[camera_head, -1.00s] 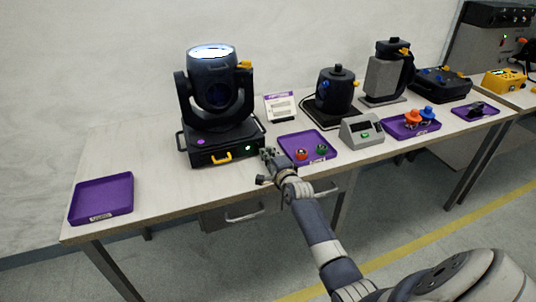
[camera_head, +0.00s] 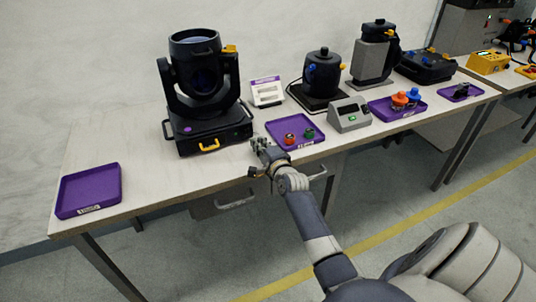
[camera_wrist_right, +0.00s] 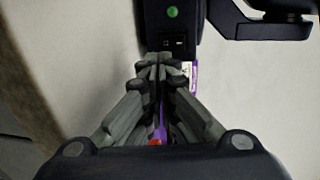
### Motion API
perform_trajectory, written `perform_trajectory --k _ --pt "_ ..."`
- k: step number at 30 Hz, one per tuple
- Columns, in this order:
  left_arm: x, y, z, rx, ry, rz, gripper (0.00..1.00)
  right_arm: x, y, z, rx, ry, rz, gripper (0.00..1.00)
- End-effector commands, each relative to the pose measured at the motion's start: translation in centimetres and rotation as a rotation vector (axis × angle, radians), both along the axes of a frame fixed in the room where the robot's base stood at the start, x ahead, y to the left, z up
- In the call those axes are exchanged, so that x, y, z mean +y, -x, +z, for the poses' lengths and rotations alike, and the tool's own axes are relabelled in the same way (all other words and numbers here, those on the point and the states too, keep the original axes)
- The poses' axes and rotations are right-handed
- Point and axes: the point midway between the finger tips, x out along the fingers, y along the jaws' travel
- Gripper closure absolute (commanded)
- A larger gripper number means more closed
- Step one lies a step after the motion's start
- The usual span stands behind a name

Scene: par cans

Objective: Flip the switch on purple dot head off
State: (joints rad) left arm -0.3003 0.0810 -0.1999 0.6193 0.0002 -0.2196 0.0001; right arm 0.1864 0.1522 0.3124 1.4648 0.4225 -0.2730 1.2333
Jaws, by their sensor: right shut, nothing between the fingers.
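The purple dot head (camera_head: 203,85) is a black moving-head lamp on the bench, with a purple dot (camera_head: 187,129) on the front of its base. Its lens is dark. The wrist view shows part of its black base (camera_wrist_right: 190,22), with a green round spot (camera_wrist_right: 172,12) and a small dark switch panel (camera_wrist_right: 174,43) on it. My right gripper (camera_head: 257,146) is just right of the base in the head view. In the wrist view its shut fingertips (camera_wrist_right: 160,62) are just short of the switch panel, empty; I cannot tell if they touch it. My left gripper is out of view.
A purple tray (camera_head: 272,126) with a red and a green piece lies right of the base. A white sign (camera_head: 266,91) stands behind it. A grey box (camera_head: 349,115) and other lamps stand farther right. An empty purple tray (camera_head: 89,190) is at the left end.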

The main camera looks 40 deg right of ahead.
Motion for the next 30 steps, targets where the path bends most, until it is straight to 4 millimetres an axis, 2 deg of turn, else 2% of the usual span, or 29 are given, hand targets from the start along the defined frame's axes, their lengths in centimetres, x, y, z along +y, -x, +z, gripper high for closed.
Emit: perform_trajectory --k 6,13,19,30 --pt "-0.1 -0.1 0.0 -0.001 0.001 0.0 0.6 1.0 3.9 0.5 0.001 0.0 0.0 1.0" --pt "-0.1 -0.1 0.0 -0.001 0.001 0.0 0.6 1.7 6.9 0.9 0.001 0.0 -0.001 1.0" --pt "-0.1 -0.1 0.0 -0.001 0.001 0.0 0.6 1.9 7.9 1.2 -0.001 0.0 0.0 1.0" --pt "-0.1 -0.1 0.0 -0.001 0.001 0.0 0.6 1.9 8.0 1.2 -0.001 0.0 0.0 1.0"
